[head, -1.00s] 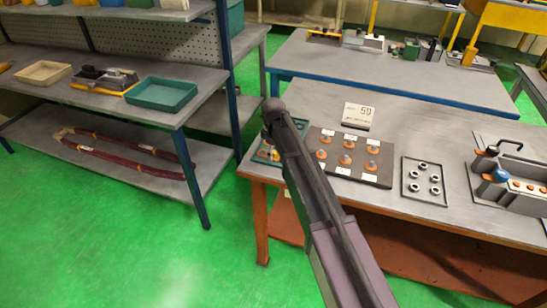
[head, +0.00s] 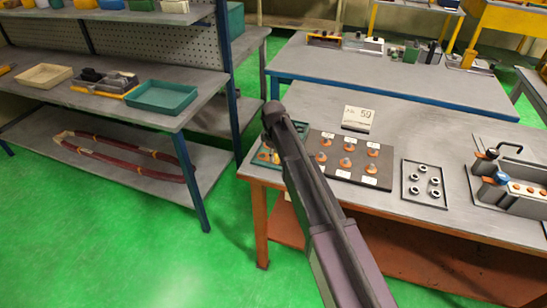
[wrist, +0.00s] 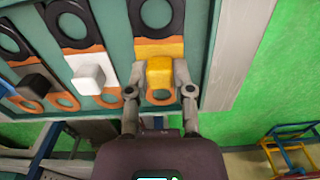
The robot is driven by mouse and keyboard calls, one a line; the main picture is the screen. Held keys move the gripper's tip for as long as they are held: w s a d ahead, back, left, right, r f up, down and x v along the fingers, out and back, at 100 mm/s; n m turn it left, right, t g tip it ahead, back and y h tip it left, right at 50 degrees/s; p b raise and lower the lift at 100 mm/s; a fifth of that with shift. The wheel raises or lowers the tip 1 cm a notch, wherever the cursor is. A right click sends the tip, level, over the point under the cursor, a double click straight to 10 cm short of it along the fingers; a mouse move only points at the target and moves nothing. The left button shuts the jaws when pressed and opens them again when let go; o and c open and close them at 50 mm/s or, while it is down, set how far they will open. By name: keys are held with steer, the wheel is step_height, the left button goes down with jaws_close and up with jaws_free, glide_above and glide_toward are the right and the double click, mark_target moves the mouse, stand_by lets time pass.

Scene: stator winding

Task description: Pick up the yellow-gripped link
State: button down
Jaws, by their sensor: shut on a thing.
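The yellow-gripped link (wrist: 170,50) lies in the teal tray, seen from close above in the wrist view; it has an orange ring at its near end and a dark ring at its far end. My gripper (wrist: 160,88) is shut on its yellow grip, one finger on each side. Beside it to the left are a white-gripped link (wrist: 88,72) and a black-gripped link (wrist: 34,84). In the head view my arm hides much of the teal tray (head: 246,163) at the table's left corner, and the fingers cannot be made out.
To the right of the tray, a dark board (head: 347,176) holds several copper-coloured parts, and a tray of metal rings (head: 425,196) lies beyond. A sign (head: 358,118) marked 59 stands behind the board. A shelf unit (head: 150,122) with a green tray stands left, across an open floor gap.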

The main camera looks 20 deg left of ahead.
steer(key=shift+r, duration=0.1)
step_height(320, 180, up, 3)
steer(key=p, duration=0.3)
steer(key=shift+r, duration=0.15)
steer(key=s+d+r+p, duration=0.1)
steer(key=s+d+p, duration=0.1)
steer(key=s+d, duration=0.6)
steer(key=s, duration=0.5)
steer(key=shift+s+d+r, duration=0.2)
steer(key=shift+s+r, duration=0.05)
steer(key=shift+s, duration=0.05)
stand_by(1.3)
